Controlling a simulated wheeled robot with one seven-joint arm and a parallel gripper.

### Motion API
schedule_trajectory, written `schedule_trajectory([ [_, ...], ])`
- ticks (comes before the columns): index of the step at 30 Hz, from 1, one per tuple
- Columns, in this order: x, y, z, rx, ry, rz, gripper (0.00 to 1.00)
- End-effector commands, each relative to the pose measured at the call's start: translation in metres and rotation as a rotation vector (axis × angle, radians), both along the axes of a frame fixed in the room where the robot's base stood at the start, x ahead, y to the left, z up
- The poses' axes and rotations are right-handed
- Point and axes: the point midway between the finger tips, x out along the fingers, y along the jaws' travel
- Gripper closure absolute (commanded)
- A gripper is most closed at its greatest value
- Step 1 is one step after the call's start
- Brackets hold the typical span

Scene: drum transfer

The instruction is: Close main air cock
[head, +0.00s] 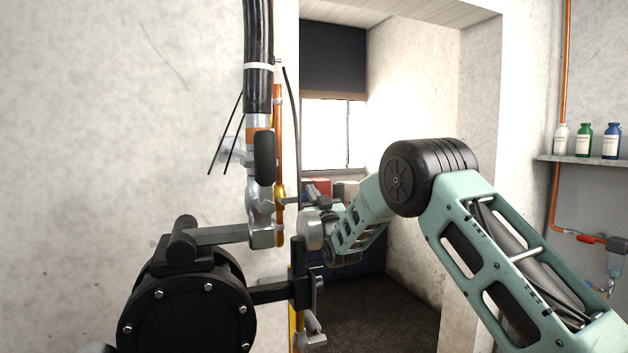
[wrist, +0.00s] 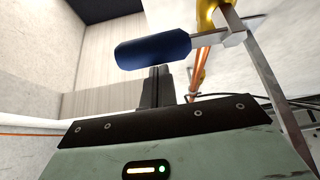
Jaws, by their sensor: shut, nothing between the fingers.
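A valve with a blue lever handle (wrist: 152,48) and a yellow body (wrist: 207,12) shows close up in the wrist view. In the head view its yellow body (head: 280,194) sits on the orange pipe left of the doorway. I cannot tell whether this is the main air cock. My gripper (wrist: 157,84) is shut and empty, its dark fingers just below the blue handle in the wrist view. Touching or apart is unclear. In the head view my gripper (head: 314,193) is small and partly hidden beside the pipe.
A red-handled valve (head: 590,239) sits on another orange pipe at the far right, under a shelf (head: 580,160) with several bottles. A black round machine (head: 188,305) with arms stands at lower left. Black hoses (head: 258,60) hang above the yellow valve. The doorway edge is close.

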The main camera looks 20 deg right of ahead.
Motion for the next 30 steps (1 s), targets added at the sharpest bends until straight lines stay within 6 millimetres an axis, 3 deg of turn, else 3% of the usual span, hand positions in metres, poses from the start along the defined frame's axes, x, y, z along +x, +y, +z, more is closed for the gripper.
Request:
schedule_trajectory([
  [30, 0.002, -0.001, -0.022, 0.069, 0.005, 0.000, 1.00],
])
